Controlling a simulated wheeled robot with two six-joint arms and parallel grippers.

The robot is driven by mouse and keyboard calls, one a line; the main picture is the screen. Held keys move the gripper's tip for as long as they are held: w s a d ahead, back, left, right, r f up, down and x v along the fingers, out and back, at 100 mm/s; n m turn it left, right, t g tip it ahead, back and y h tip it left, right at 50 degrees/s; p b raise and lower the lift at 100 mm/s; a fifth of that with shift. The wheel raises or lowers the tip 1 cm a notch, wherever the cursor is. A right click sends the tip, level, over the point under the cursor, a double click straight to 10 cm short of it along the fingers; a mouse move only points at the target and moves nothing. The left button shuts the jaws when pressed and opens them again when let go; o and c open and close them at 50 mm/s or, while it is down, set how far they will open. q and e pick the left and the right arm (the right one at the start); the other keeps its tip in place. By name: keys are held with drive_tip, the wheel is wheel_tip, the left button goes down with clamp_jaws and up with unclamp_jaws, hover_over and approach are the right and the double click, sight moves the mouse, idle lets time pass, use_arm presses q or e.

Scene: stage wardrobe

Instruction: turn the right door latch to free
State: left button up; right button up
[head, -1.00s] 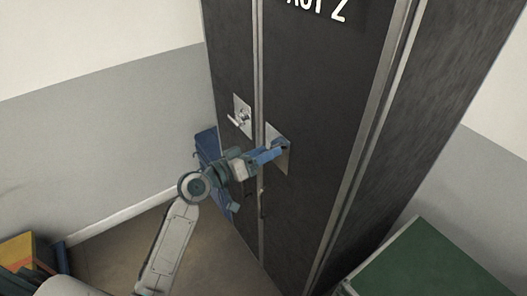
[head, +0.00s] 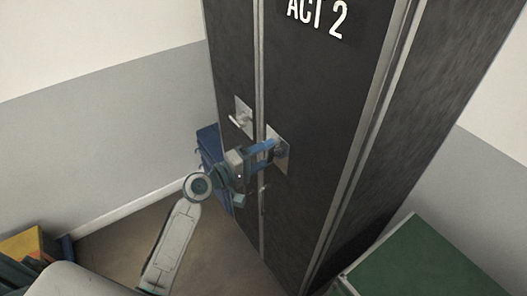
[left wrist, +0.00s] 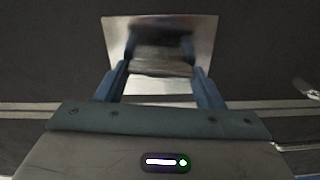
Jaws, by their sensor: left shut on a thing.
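The right door latch sits on a square metal plate (head: 284,161) on the right door (head: 320,90) of a dark wardrobe. My left gripper (head: 273,150) is at this plate, with its two blue fingers one above the other. It is shut on the right door latch (left wrist: 160,67), which lies between the fingers in the left wrist view and looks blurred. The fingers hide part of the latch in the head view, so its exact angle is hard to tell. My right gripper is not in view.
The left door latch (head: 240,119), with a lever handle on its own plate, is just left of the door seam. A blue chest (head: 208,143) stands behind my left arm. A green-topped box (head: 420,262) stands at lower right, and a yellow item (head: 22,243) at lower left.

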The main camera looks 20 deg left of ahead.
use_arm(q)
drive_tip(key=shift+f+n, duration=0.1)
drive_tip(key=shift+n, duration=0.6)
drive_tip(key=o, duration=1)
drive_tip(key=shift+a, duration=0.1)
drive_tip(key=b+v, duration=0.4)
drive_tip(key=v, duration=0.6)
drive_tip(key=shift+s+a, duration=0.2)
drive_tip(key=shift+s, duration=0.15)
